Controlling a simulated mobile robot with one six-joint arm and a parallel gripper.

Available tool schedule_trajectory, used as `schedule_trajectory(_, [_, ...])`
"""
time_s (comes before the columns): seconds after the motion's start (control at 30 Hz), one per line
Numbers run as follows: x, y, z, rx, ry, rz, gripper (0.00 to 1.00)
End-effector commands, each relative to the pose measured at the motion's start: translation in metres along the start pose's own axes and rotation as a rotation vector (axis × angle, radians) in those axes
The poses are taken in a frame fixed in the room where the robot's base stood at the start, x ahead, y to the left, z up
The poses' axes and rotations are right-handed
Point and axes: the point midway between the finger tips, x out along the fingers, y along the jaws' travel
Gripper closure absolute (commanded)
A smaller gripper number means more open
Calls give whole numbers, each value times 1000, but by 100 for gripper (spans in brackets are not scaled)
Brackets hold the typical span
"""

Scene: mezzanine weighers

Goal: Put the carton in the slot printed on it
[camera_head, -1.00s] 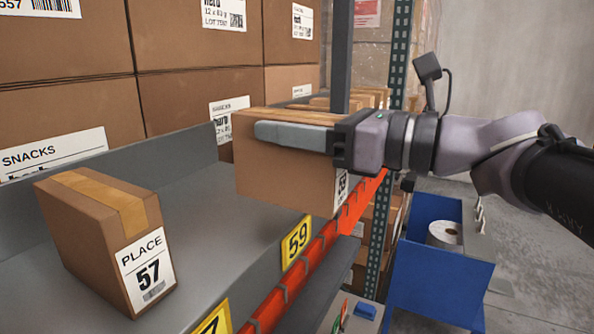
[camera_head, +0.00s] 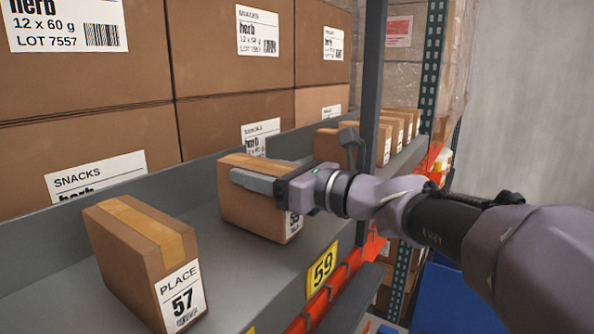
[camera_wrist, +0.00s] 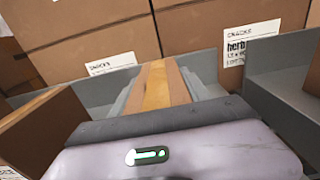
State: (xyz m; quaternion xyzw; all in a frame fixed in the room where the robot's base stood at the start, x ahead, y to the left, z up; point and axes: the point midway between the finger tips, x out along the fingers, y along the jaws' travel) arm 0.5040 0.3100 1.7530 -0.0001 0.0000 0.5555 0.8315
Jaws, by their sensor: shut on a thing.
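My gripper (camera_head: 268,184) is shut on a brown carton (camera_head: 247,214) with a tape strip along its top. The carton is over the grey shelf (camera_head: 225,268), behind the yellow 59 tag (camera_head: 322,270). Its front label is mostly hidden by my wrist; only part of a number shows at its lower edge. Whether its base touches the shelf I cannot tell. In the wrist view the carton's taped top (camera_wrist: 157,88) lies between the fingers, pointing at the shelf's back wall.
A carton labelled PLACE 57 (camera_head: 140,262) stands on the shelf to the left. Several cartons (camera_head: 397,128) stand farther along, beyond a grey upright (camera_head: 369,90). Large SNACKS boxes (camera_head: 85,75) are stacked behind the shelf's back wall. A red-orange rail (camera_head: 330,298) runs along the front.

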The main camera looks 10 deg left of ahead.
Motion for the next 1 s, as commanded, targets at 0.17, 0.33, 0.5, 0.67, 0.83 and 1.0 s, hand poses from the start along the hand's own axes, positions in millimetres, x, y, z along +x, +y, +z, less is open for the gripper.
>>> schedule_trajectory(0.17, [0, 0, -4, 0, 0, 0, 36])
schedule_trajectory(0.33, [0, 0, -3, 0, 0, 0, 24])
schedule_trajectory(0.5, [0, 0, -3, 0, 0, 0, 24])
schedule_trajectory(0.67, [-11, 0, 0, -3, -1, -1, 24])
schedule_trajectory(0.83, [-52, -1, -2, -2, -1, -5, 24])
schedule_trajectory(1.0, [-92, -1, -2, -1, 0, -3, 24])
